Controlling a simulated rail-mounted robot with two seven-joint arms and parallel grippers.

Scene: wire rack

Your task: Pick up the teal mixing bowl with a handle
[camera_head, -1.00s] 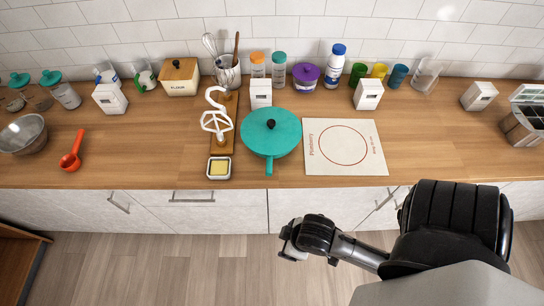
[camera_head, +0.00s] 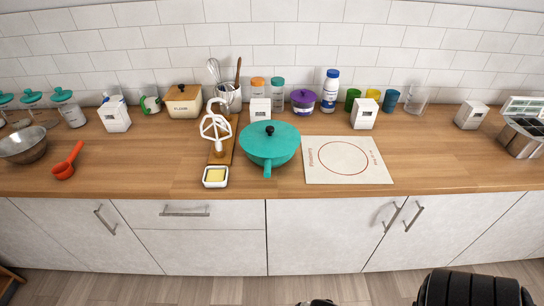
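A teal pan-like vessel with a lid, a black knob and a handle (camera_head: 270,145) stands on the wooden counter. Its handle points toward the front edge. It is the only teal handled vessel I see, and whether it is a bowl I cannot tell. Part of my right arm (camera_head: 470,290) shows at the bottom right. A small dark piece (camera_head: 317,302) at the bottom edge may be the end of that arm, but the fingers are cut off. My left gripper is out of view.
The wooden counter (camera_head: 430,170) is clear at front right. A white mat (camera_head: 347,160) with a red circle lies right of the teal vessel. A butter dish (camera_head: 215,177) and white whisk attachment (camera_head: 215,125) stand left. A metal bowl (camera_head: 22,146) and orange ladle (camera_head: 67,163) are far left.

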